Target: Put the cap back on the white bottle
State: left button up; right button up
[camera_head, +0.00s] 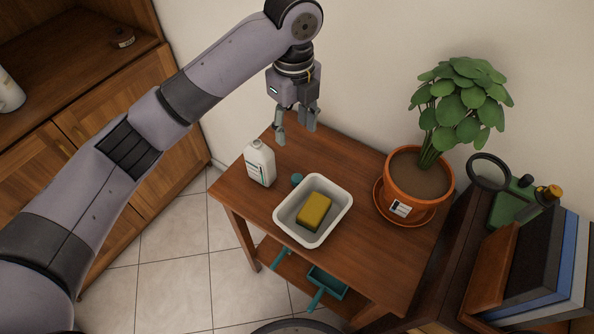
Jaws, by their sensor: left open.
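The white bottle (260,164) stands upright on the small wooden table, near its left edge. A small teal cap (297,180) lies on the table to the right of the bottle, close to the tray's rim. My left gripper (296,136) is open and empty, pointing down above the back of the table, up and to the right of the bottle. It is apart from both bottle and cap. The bottle's top is small in the view and I cannot make out its opening clearly. My right gripper is not in view.
A white tray (285,215) holding a yellow sponge (314,210) stands on the table (365,165). A potted plant (414,181) on an orange saucer is at the right. Books (527,262) stand beyond it. A teal dustpan (327,284) lies on the lower shelf.

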pick_arm(q)
send_over(296, 177)
notch_tip(296, 177, down, 12)
jog(key=shift+s+a+r, duration=0.15)
jog(key=shift+r, duration=0.05)
jog(key=shift+f, duration=0.2)
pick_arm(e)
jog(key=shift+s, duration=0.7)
pick_arm(q)
jog(key=shift+f, duration=0.1)
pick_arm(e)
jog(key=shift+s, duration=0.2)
pick_arm(q)
notch_tip(296, 177, down, 5)
jog(key=shift+f, duration=0.1)
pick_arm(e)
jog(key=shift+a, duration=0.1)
pick_arm(q)
jog(key=shift+c, duration=0.3)
jog(key=c, duration=0.8)
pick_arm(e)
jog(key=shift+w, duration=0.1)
